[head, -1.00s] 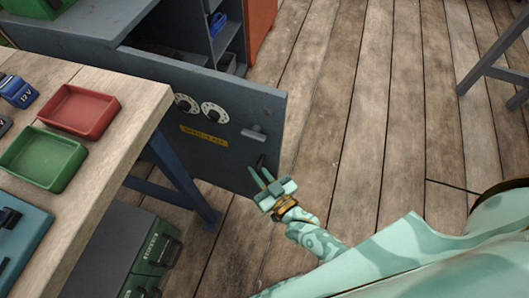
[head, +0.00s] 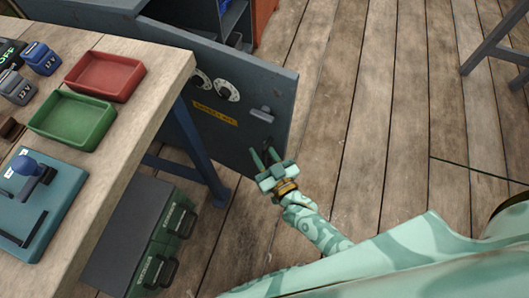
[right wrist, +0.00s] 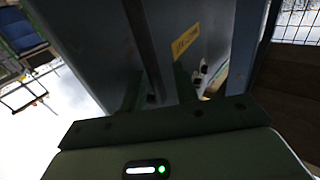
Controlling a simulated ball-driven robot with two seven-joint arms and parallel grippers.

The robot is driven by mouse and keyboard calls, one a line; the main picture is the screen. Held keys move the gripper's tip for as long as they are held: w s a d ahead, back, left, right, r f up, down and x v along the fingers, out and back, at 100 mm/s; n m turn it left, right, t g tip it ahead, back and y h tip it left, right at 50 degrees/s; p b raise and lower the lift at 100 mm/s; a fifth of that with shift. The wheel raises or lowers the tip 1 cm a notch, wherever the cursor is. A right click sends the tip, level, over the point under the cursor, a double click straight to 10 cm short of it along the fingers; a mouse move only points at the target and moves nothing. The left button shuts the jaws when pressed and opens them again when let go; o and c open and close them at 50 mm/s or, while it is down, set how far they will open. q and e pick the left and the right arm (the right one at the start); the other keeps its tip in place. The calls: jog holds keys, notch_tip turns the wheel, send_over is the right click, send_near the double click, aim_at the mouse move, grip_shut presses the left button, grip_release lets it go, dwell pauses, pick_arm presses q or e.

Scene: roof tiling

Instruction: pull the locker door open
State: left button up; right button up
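The locker door (head: 262,88) is a blue-grey panel. It stands swung out from the locker (head: 234,22), and some inner shelves show behind it. My left gripper is not in view.
A wooden table (head: 120,135) at left carries a red tray (head: 105,74), a green tray (head: 72,120) and small devices. Its blue leg (head: 203,155) stands near the door. A dark green case (head: 150,240) sits below.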

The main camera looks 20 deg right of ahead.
jog(key=shift+s+d+f, duration=0.1)
jog(key=shift+d+f, duration=0.05)
jog(key=shift+s, duration=0.1)
